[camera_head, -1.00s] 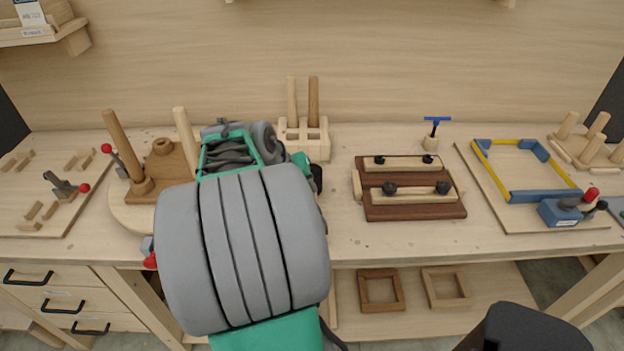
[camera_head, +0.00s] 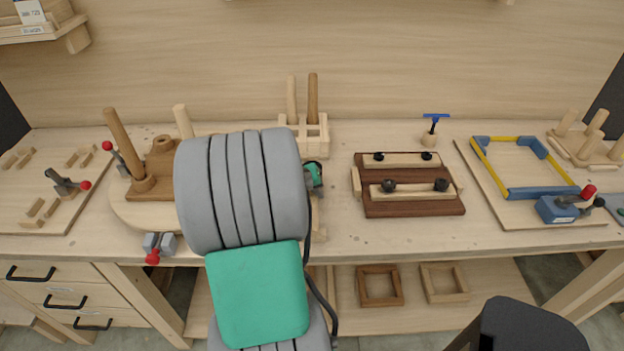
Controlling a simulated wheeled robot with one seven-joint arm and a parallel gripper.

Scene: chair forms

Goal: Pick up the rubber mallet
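No rubber mallet head can be made out in the head view. Two upright wooden handles, a paler one (camera_head: 291,100) and a browner one (camera_head: 312,98), stand in a slotted pale wooden rack (camera_head: 318,139) at the back of the bench. I cannot tell whether either belongs to the mallet. My grey and green arm fills the lower middle of the view, in front of the rack. My gripper is hidden behind the arm. Only a small green and black part of my wrist shows at the arm's right side, just in front of the rack.
A round board with pegs and a red-knobbed clamp (camera_head: 154,245) is left of my arm. A dark brown clamping form (camera_head: 415,205) is to the right. A blue and yellow frame (camera_head: 525,170) lies further right. The bench top (camera_head: 340,225) between arm and brown form is clear.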

